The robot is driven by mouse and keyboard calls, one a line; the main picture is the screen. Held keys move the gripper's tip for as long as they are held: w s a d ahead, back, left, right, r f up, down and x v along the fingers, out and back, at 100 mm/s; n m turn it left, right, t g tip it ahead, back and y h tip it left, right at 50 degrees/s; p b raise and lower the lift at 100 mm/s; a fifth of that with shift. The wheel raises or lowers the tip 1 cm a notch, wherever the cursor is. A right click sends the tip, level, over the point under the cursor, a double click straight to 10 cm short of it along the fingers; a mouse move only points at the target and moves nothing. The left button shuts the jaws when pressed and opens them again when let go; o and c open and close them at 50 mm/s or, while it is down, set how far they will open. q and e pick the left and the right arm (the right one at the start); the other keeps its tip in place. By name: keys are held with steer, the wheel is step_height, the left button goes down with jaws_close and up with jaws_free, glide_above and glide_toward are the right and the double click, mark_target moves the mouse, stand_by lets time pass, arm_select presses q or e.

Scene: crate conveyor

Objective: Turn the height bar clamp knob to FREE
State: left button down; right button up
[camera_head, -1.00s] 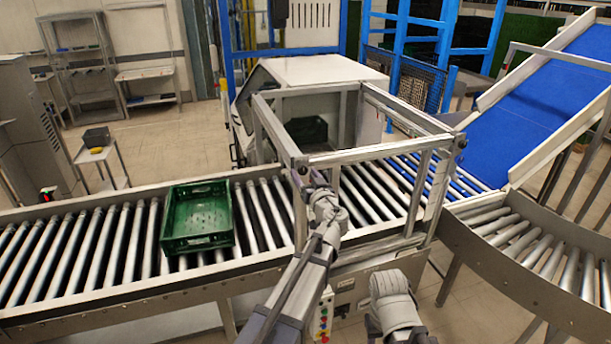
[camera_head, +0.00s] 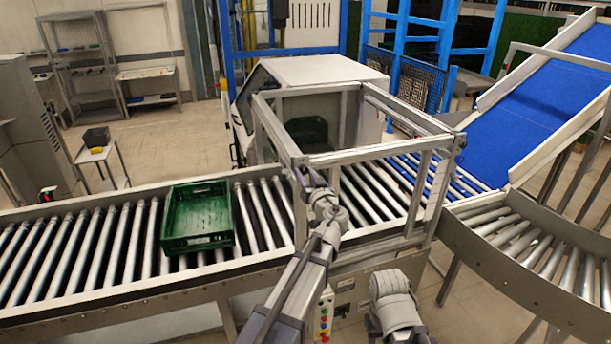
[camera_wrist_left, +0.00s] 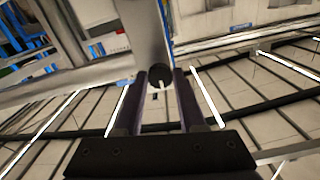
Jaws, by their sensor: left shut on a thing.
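The height bar clamp knob (camera_wrist_left: 159,72) is small, round and black with a white mark, and sits at the end of a grey post in the left wrist view. My left gripper (camera_wrist_left: 160,76) is shut on the knob, with one dark finger on each side of it. In the head view my left gripper (camera_head: 304,178) is at the near left post of the metal frame (camera_head: 375,154) over the conveyor. The knob is too small and covered there to make out. The FREE label cannot be read. My right gripper is not visible; only part of that arm shows at the bottom.
A green crate (camera_head: 197,240) rests on the roller conveyor (camera_head: 95,245) left of the frame. A button panel (camera_head: 324,315) is below the conveyor's front edge. A blue belt incline (camera_head: 550,110) and a curved roller section (camera_head: 525,243) are at the right.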

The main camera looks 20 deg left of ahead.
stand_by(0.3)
arm_select(q)
steer(key=m, duration=0.8)
steer(key=shift+m, duration=0.3)
steer(key=m, duration=0.4)
steer(key=shift+r+m, duration=0.1)
steer(key=shift+m, duration=0.2)
steer(key=m, duration=0.4)
steer(key=shift+m, duration=0.3)
steer(key=c, duration=0.5)
jaws_free()
